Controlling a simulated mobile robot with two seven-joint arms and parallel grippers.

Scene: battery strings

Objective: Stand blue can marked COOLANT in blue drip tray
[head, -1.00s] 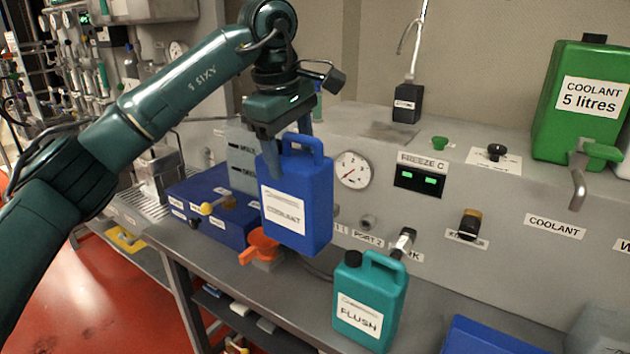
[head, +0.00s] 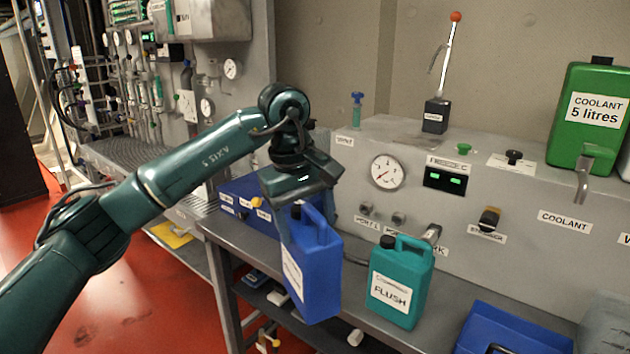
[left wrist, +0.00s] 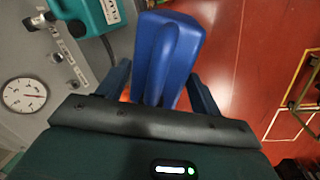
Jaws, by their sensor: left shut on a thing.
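The blue can (head: 318,265) hangs in my left gripper (head: 305,212), a little tilted, in front of the bench's front edge. Its white label is turned to the side and hard to read now. In the left wrist view the can (left wrist: 170,45) and its handle sit between the two fingers (left wrist: 160,88), with red floor behind. The blue drip tray (head: 515,330) lies on the bench at the lower right, partly cut off by the frame, well to the right of the can. My right gripper does not show.
A teal FLUSH can (head: 400,285) stands on the bench between the blue can and the tray. A green COOLANT 5 litres container (head: 590,115) with a tap sits above. A blue box (head: 245,190) stands at the left. A translucent container (head: 607,325) is right of the tray.

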